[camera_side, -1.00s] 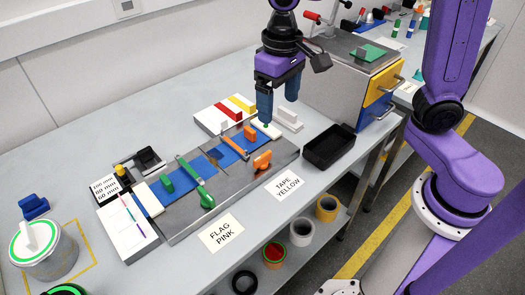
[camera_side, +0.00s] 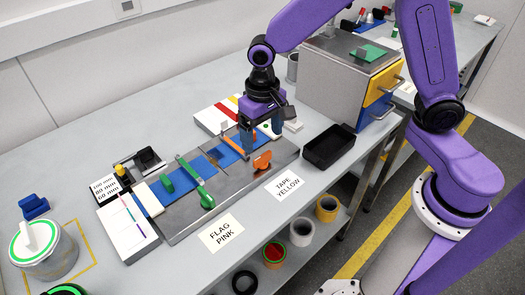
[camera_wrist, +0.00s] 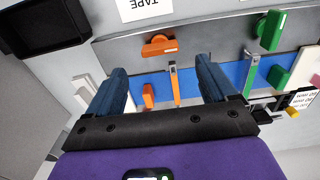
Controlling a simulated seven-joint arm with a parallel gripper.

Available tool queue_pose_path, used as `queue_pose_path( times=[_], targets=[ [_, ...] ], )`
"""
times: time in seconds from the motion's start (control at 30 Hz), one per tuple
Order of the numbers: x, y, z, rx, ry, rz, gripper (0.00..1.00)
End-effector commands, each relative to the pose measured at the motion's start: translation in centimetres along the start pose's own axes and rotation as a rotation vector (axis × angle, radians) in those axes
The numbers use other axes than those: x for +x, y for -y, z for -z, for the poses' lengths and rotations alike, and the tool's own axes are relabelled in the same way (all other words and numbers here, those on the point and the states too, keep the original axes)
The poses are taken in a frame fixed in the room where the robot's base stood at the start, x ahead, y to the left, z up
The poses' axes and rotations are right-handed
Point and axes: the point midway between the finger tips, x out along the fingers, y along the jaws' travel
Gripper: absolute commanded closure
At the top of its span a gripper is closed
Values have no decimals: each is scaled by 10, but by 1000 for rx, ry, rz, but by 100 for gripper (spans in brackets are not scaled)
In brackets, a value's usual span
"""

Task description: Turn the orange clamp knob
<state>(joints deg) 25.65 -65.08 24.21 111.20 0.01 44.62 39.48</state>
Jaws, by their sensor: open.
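An orange knob (camera_side: 262,160) stands on the front edge of the grey metal fixture (camera_side: 222,193). In the wrist view this orange knob (camera_wrist: 159,45) is just beyond the fingertips, roughly centred between them. A second, smaller orange piece (camera_wrist: 148,95) stands on the blue strip (camera_wrist: 190,75), beside a thin orange-marked lever (camera_wrist: 174,85). Both show between my fingers. I cannot tell for certain which orange piece is the clamp knob. My gripper (camera_side: 262,132) is open and empty, low over the fixture's right part, behind the front knob. It hides the rear orange piece in the side view.
A green lever (camera_side: 198,182) and green piece (camera_side: 167,181) stand farther left on the fixture. A black tray (camera_side: 328,147) lies to the right, a drawer cabinet (camera_side: 345,80) behind it. Label cards (camera_side: 221,233) lie in front.

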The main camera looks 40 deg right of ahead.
Motion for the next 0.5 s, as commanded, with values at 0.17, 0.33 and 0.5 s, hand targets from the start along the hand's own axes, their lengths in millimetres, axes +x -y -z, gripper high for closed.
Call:
queue_pose_path(
  times=[0.17, 0.33, 0.5],
  targets=[
    [33, -1, -1, 1, 4, -3, 15],
    [53, 0, 0, 0, 2, -2, 15],
    [62, 0, 0, -1, 0, 0, 15]
  ],
)
